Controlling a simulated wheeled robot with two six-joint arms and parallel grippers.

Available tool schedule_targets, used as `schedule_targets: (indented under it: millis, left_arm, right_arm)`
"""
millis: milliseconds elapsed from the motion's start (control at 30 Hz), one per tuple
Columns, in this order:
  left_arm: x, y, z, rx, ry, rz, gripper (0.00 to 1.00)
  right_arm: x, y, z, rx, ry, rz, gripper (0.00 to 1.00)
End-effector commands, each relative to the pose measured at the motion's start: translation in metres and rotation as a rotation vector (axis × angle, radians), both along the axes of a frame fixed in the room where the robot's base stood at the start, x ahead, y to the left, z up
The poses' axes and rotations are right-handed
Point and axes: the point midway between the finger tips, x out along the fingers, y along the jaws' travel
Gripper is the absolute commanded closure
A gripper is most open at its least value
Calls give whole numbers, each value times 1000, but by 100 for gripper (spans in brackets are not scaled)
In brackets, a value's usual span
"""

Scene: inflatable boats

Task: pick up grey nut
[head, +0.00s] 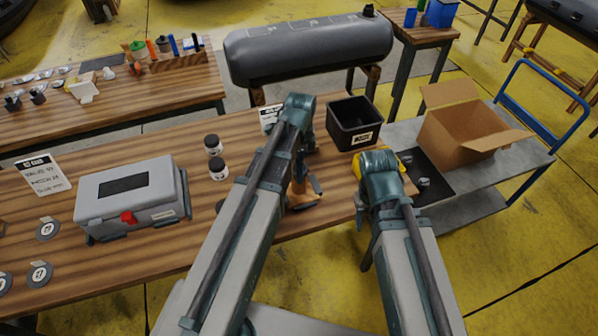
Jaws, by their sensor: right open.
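A small grey piece that looks like the grey nut (423,183) lies in a dark tray (436,170) on the grey cart at the right. My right gripper (388,198) is open, just left of this tray by the table's right end. Its own wrist hides most of its fingers, and I cannot tell whether anything is between them. My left gripper (303,190) points down over the front of the wooden table. A brown wooden-looking piece (300,200) shows at its fingers, and I cannot tell whether it is held.
An open cardboard box (465,125) stands on the cart (470,206). A grey inflatable tube (307,50) lies behind.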

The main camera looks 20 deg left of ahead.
Motion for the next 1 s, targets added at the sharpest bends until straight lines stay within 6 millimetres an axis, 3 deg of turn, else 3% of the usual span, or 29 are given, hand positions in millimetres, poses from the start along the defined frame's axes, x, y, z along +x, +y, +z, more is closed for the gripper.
schedule_targets:
  millis: [67,533,767,1000]
  left_arm:
    - [0,0,0,0,0,0,6]
    - [0,0,0,0,0,0,89]
    - [0,0,2,0,0,0,89]
    - [0,-9,24,0,0,1,89]
  right_arm:
    - [0,0,1,0,0,0,50]
    - [0,0,0,0,0,0,50]
    - [0,0,2,0,0,0,50]
    - [0,0,24,0,0,0,50]
